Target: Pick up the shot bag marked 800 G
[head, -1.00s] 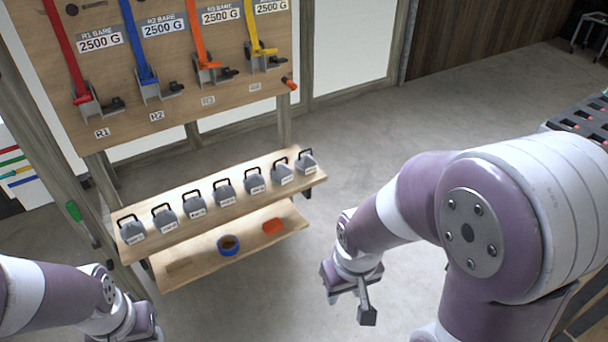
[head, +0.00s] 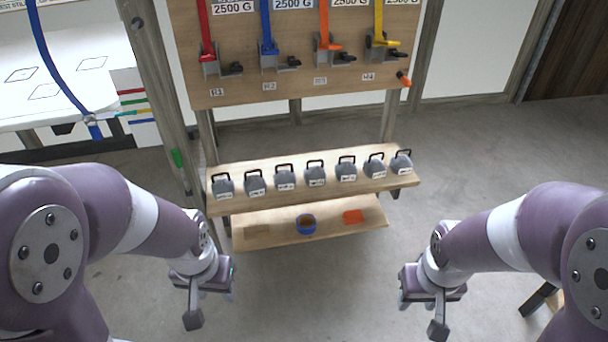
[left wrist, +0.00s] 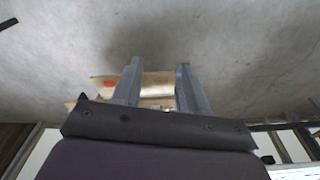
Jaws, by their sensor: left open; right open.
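Several grey shot bags with black handles and white labels stand in a row on the upper wooden shelf (head: 300,201). The leftmost bag (head: 222,187), a middle bag (head: 315,175) and the rightmost bag (head: 401,164) look alike. Their labels are too small to read, so I cannot tell which is marked 800 G. My left gripper (head: 212,306) is open and empty, in front of the shelf and to its left. My right gripper (head: 421,312) is open and empty, in front of the shelf and to its right. The left wrist view shows the left fingers (left wrist: 160,88) apart with nothing between them.
Above is a board (head: 300,98) with red, blue, orange and yellow levers. A wooden post (head: 160,90) stands left of the shelves. The floor between my grippers is clear.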

